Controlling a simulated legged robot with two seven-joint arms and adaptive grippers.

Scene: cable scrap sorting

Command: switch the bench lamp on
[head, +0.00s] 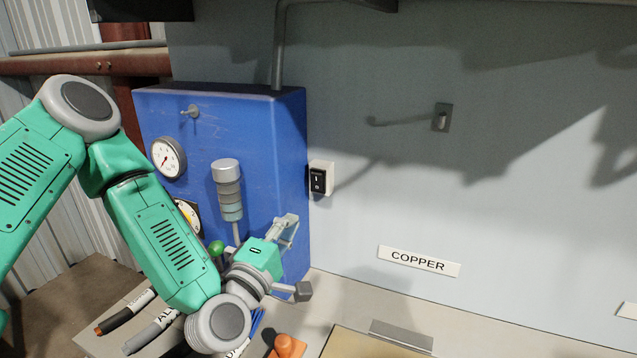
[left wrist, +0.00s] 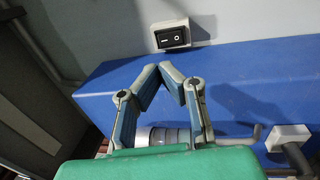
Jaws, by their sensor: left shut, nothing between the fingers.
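A black rocker switch (head: 318,180) marked I above O sits in a white housing on the grey wall, just right of the blue cabinet. It also shows in the left wrist view (left wrist: 172,38), beyond the fingertips. I cannot tell which side of the rocker is pressed in. My left gripper (head: 291,219) is shut and empty in front of the blue cabinet, below and left of the switch and apart from it. Its fingertips meet in the left wrist view (left wrist: 161,72). My right gripper is not in view. No lamp can be made out clearly.
The blue cabinet (head: 265,130) carries a gauge (head: 168,158), a metal cylinder (head: 228,190) and a green knob (head: 216,248). A small toggle (head: 441,117) and a COPPER label (head: 418,261) are on the wall. An orange object (head: 287,347) and several cables lie below my arm.

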